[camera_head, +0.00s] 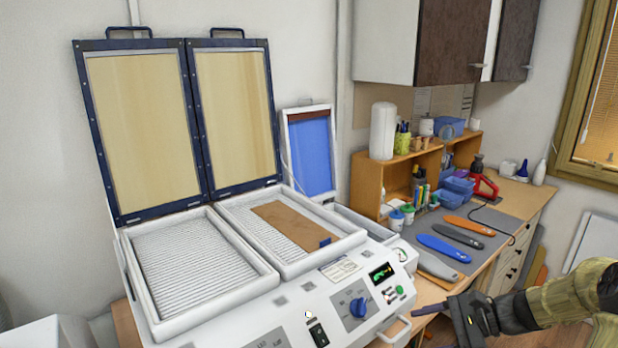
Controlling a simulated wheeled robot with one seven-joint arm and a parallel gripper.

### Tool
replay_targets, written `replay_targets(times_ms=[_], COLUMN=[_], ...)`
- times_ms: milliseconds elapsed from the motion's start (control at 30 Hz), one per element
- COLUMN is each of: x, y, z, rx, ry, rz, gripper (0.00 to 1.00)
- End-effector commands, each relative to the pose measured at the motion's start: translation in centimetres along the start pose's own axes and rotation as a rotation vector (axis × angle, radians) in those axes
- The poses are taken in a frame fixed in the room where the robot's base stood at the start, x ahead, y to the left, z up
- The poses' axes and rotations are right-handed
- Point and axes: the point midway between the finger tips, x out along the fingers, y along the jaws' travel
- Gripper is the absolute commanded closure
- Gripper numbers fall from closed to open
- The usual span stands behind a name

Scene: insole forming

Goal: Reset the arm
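My gripper (452,318) is at the lower right, at the end of my arm (560,300), which comes in from the right edge. It is dark and points left, beside the right front corner of the white forming machine (235,315). Its lower part is cut off by the picture edge, so I cannot tell how far apart the fingers are. I see nothing held in it. The machine's two dark-framed lids (233,110) stand open. A brown sheet (290,225) lies on the right ribbed bed; the left bed (195,260) is empty.
A wooden workbench (525,205) stands behind my gripper, with a grey mat holding orange, dark and blue insoles (445,248). A wooden shelf (398,175), blue bins (458,188) and a red tool (485,185) are farther back. Cabinets (450,40) hang above.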

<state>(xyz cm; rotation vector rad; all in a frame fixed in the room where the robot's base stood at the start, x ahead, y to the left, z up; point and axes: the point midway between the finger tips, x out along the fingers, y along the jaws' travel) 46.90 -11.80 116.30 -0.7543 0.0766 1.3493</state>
Motion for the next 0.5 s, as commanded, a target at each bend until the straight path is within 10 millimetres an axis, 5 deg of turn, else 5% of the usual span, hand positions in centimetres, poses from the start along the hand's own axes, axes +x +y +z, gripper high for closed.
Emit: replay_targets(times_ms=[200,500], x=[5.5,7.6], y=[4.9,10.0], z=[1.9,4.1], rx=[-0.204,-0.615], ry=[0.208,0.441], rz=[0.34,0.696], gripper=[0.36,0.36])
